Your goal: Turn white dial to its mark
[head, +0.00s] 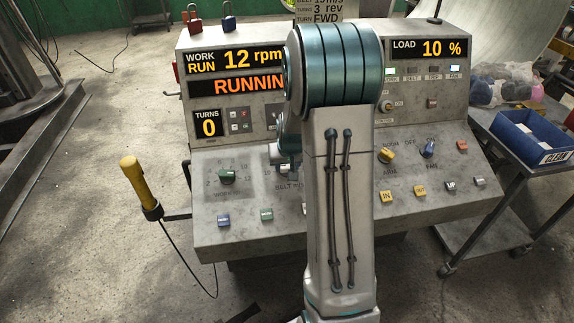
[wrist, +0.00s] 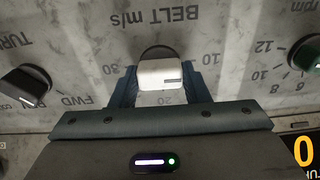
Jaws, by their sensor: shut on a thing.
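The white dial (wrist: 160,73) sits on the grey panel under the upside-down BELT m/s label in the wrist view. My gripper (wrist: 164,84) has a dark finger on each side of it and is shut on it. A short dark line shows on the dial's face. The 20 of its scale shows just below the dial in that view; other scale marks are partly covered by the fingers.
A green knob (head: 227,177) and a black knob (wrist: 26,86) flank the dial. Right of my arm are a yellow knob (head: 386,155) and a blue knob (head: 428,149). A yellow-handled lever (head: 133,173) stands left of the console. Displays read WORK 12 rpm, RUNNING, TURNS 0, LOAD 10 %.

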